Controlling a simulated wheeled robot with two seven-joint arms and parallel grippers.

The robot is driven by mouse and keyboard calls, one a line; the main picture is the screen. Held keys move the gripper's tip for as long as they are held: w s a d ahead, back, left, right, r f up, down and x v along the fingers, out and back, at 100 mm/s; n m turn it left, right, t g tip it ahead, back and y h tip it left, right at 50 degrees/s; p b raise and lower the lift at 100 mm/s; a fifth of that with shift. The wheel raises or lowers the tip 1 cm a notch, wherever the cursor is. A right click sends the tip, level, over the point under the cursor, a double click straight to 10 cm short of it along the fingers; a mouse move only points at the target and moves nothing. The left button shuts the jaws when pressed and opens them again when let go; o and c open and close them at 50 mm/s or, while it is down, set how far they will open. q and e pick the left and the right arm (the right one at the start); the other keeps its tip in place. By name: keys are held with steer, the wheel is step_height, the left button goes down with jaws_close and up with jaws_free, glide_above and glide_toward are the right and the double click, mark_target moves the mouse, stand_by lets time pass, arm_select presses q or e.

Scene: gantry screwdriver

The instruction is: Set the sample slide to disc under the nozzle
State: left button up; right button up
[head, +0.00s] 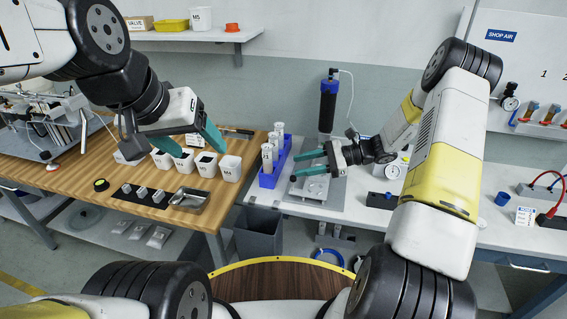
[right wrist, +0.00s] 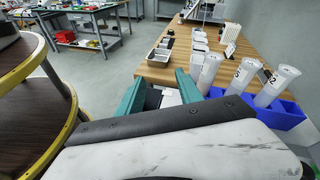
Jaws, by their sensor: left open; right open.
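A black cylinder with blue bands (head: 328,106) stands upright on a grey stand at the back of the white bench, with a thin hose at its top. A grey plate with small round marks (head: 316,188) lies at its foot; I cannot tell whether this is the sample slide. The nozzle and the disc cannot be made out. My right gripper (head: 302,163) is open and empty, above that plate and in front of the stand. Its teal fingers (right wrist: 160,98) show apart in the right wrist view. My left gripper (head: 172,142) is open and empty above the wooden bench.
A blue rack (head: 268,180) with white tubes stands just left of the plate; it also shows in the right wrist view (right wrist: 285,118). White cups (head: 230,168), a metal tray (head: 189,200) and a gantry machine (head: 40,125) occupy the wooden bench. A round brown table (head: 270,278) is in front.

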mark_target(306, 192)
steer(key=w+f+m+t, duration=0.1)
steer(key=f+m, duration=0.1)
steer(key=f, duration=0.1)
steer(key=w+d+f+m+t+y, duration=0.1)
steer(key=f, duration=0.2)
steer(key=w+f+m+t+y, duration=0.1)
steer(key=f+m+t, duration=0.1)
steer(key=shift+w+d+f+m, duration=0.25)
steer(key=shift+d+f+m, duration=0.05)
steer(key=shift+d+f, duration=0.1)
steer(key=x, duration=0.7)
steer(key=shift+w+a, duration=0.1)
steer(key=shift+a, duration=0.25)
steer(key=shift+r, duration=0.1)
steer(key=shift+c, duration=0.2)
jaws_close()
